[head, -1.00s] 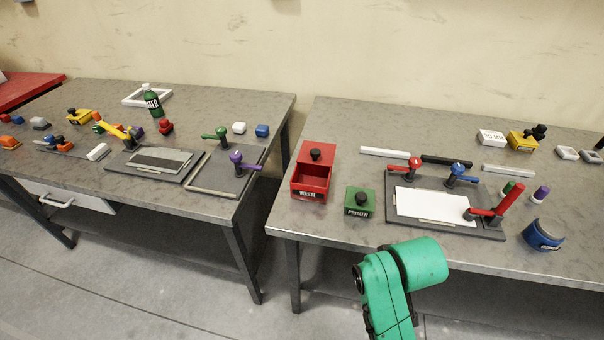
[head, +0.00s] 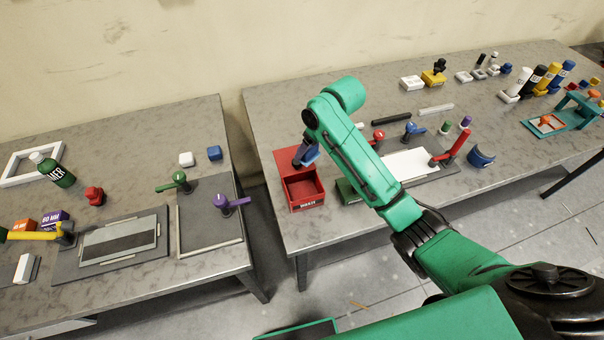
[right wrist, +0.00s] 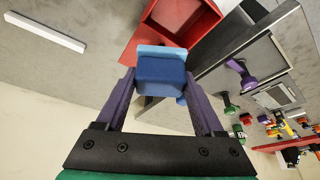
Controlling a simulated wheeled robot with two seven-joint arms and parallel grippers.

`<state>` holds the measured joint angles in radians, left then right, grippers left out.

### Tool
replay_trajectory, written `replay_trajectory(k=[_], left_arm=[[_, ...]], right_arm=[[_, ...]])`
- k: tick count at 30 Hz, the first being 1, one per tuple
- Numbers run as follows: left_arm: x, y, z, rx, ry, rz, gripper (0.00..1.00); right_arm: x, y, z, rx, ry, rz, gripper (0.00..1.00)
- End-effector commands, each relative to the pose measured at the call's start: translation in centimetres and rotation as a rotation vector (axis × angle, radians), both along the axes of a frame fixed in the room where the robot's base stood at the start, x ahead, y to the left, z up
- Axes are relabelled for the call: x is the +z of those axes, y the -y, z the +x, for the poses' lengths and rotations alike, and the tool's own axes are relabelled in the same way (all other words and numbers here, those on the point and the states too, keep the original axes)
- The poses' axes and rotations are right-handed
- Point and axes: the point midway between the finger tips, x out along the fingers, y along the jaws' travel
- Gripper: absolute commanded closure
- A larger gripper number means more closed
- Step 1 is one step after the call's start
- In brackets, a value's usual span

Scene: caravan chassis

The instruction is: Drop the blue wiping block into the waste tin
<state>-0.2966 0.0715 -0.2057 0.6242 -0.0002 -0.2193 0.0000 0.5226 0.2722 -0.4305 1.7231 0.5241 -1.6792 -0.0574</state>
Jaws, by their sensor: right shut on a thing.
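The blue wiping block (right wrist: 161,71) is between the two purple fingers of my right gripper (right wrist: 160,88), which is shut on it. In the head view my right gripper (head: 306,153) hangs over the rear part of the red waste tin (head: 308,204). The tin stands at the left end of the right table, with its open compartment facing up at the front. In the right wrist view the tin (right wrist: 209,31) lies just beyond the block, which overlaps its edge. The height between block and tin is unclear. My left gripper is out of view.
A green primer box (head: 346,190) stands right of the tin, partly behind my arm. A grey fixture with a white sheet (head: 410,163) lies farther right. A gap separates the tables.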

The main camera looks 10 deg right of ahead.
Motion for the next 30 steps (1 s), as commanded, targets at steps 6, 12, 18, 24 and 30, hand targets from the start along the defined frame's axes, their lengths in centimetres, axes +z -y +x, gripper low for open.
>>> replay_trajectory(k=[6, 12, 18, 24, 30], left_arm=[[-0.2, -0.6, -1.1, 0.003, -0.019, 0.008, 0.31], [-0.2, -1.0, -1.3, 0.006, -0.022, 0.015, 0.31], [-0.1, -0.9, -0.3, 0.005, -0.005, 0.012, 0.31], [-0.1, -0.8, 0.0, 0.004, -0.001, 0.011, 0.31], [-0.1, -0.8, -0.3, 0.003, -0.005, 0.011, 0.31]], right_arm=[[-3.0, 0.0, -0.1, 0.000, -0.003, -0.001, 0.82], [-5.4, -0.1, -0.1, -0.001, -0.002, 0.001, 0.82], [-5.9, -0.1, -0.1, 0.001, 0.002, -0.001, 0.82], [-5.8, -0.1, -0.1, 0.000, 0.001, 0.001, 0.00], [-5.9, -0.1, -0.1, 0.000, 0.000, 0.000, 0.00]])
